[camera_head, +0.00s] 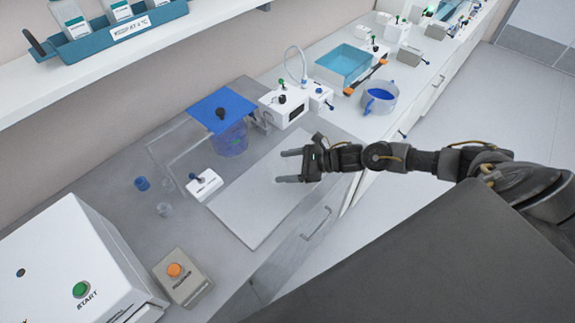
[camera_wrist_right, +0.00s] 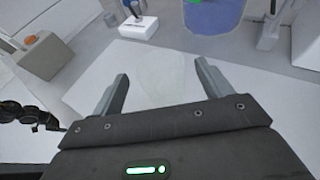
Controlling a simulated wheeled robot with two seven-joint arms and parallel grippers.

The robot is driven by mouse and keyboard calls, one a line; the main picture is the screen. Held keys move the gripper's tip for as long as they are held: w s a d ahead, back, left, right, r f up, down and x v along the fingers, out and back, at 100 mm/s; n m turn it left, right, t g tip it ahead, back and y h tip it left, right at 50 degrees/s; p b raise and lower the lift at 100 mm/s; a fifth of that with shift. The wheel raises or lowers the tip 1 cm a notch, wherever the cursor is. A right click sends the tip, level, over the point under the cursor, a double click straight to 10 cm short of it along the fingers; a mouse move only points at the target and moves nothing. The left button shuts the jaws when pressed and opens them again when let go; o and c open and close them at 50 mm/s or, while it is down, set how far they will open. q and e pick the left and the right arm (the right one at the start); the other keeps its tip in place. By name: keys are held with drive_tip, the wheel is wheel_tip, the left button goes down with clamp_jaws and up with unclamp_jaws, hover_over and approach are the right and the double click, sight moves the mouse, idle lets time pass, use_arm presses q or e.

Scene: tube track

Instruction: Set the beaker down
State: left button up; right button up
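My right gripper (camera_head: 289,166) reaches in from the right over a pale flat board (camera_head: 245,205) on the counter, its fingers spread apart. In the right wrist view the two fingers of the right gripper (camera_wrist_right: 162,82) stand wide apart. A very faint clear outline, which looks like a glass beaker (camera_wrist_right: 158,75), shows between them. It is too transparent to tell whether the fingers touch it or whether it rests on the board.
A blue bucket-like vessel (camera_head: 231,140) under a blue plate stands behind the board. A small white switch box (camera_head: 204,185) sits at its left edge. A small clear cup (camera_head: 164,209) and an orange-button box (camera_head: 181,275) are farther left. Much of the board is clear.

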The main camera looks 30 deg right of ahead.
drive_tip(key=shift+r, duration=0.2)
drive_tip(key=shift+s+d, duration=0.15)
drive_tip(key=shift+d, duration=0.05)
drive_tip(key=b+v, duration=0.4)
drive_tip(key=v, duration=0.7)
drive_tip(key=shift+d+r, duration=0.15)
drive_tip(key=shift+r, duration=0.05)
drive_tip(key=shift+s, duration=0.2)
